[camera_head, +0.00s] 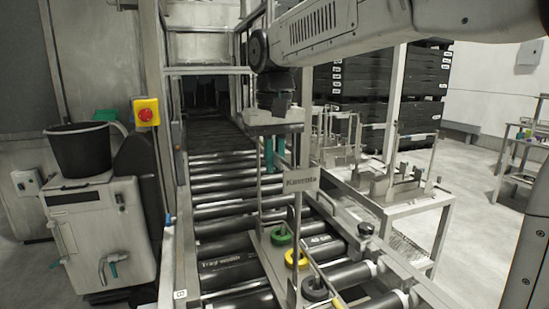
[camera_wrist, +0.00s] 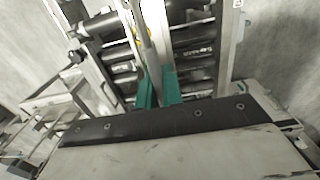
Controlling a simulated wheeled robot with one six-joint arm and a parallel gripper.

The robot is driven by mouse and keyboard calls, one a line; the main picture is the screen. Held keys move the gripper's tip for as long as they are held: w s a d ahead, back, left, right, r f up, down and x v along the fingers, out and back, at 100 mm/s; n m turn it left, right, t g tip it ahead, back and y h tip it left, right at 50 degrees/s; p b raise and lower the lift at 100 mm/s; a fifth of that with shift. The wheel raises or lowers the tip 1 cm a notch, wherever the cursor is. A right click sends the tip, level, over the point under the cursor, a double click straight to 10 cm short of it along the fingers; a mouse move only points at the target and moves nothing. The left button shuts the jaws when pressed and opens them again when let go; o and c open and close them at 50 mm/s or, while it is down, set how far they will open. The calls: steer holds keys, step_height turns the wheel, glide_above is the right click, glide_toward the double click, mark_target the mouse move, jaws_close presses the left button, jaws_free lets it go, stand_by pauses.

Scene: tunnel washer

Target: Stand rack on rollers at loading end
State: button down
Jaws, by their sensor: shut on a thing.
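The rack (camera_head: 301,181) is a tall light metal frame with a name plate, and green, yellow and dark rings low on it. It stands about upright over the right side of the roller track (camera_head: 222,212). I cannot tell whether its base touches the rollers. My gripper (camera_head: 275,156), with teal fingers, is shut on an upper part of the rack. In the wrist view the fingers (camera_wrist: 159,88) close around a pale bar of the rack (camera_wrist: 141,25), with dark rollers (camera_wrist: 192,52) below. The rack's lower end is partly hidden there.
The rollers run back into a dark tunnel opening (camera_head: 205,92). A side table (camera_head: 385,207) with metal holders stands close on the right. A post with a red stop button (camera_head: 146,111) and a machine carrying a black bucket (camera_head: 79,151) stand left. Black crates (camera_head: 358,75) are stacked behind.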

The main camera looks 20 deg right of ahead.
steer(key=c, duration=1.5)
jaws_free()
steer(key=shift+f, duration=0.1)
steer(key=shift+o, duration=0.2)
